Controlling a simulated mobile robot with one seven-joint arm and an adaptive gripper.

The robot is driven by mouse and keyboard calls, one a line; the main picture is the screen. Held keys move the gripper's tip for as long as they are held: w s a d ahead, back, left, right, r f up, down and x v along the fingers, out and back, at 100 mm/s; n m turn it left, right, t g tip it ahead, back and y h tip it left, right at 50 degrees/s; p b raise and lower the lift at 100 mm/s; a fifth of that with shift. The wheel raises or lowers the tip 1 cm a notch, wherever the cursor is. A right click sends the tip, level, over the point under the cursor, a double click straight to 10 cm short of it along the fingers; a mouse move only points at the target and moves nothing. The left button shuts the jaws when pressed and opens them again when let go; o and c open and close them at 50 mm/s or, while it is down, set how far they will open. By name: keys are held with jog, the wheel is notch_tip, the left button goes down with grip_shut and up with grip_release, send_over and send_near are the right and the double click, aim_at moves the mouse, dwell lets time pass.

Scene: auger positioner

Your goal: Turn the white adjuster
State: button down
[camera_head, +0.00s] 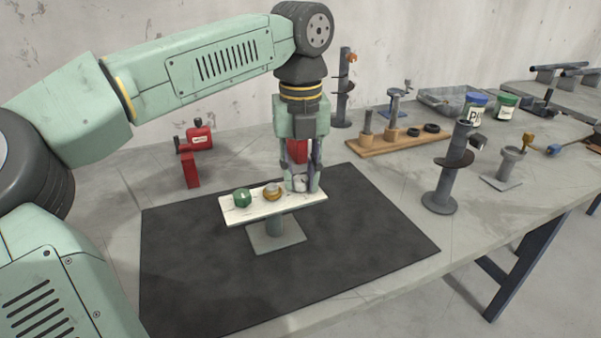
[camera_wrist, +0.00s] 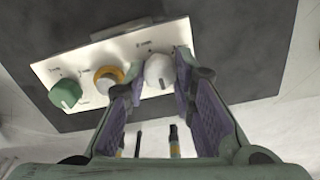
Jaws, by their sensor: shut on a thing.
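A white plate on a grey stand carries three round adjusters in a row, and the plate (camera_head: 254,210) stands on the dark mat. The green adjuster (camera_head: 242,197) is at the left, the yellow-ringed adjuster (camera_head: 272,191) in the middle and the white adjuster (camera_head: 299,183) at the right. In the wrist view the white adjuster (camera_wrist: 159,71) sits between the fingertips, with the yellow one (camera_wrist: 108,78) and the green one (camera_wrist: 65,93) to its left. My gripper (camera_head: 303,185) points down from above and is shut on the white adjuster, whose sides are partly hidden by the fingers.
The black mat (camera_head: 350,235) is bare around the stand. A wooden rack (camera_head: 400,142) is behind at the right. An auger-like post (camera_head: 445,180) stands right of the mat, near the table's front edge.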

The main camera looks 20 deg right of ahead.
aim_at(300, 178)
dwell(0.3)
jog(key=c, duration=1.3)
grip_release()
jog(key=shift+c, duration=0.2)
notch_tip(300, 178, up, 8)
jog(key=shift+f, duration=0.25)
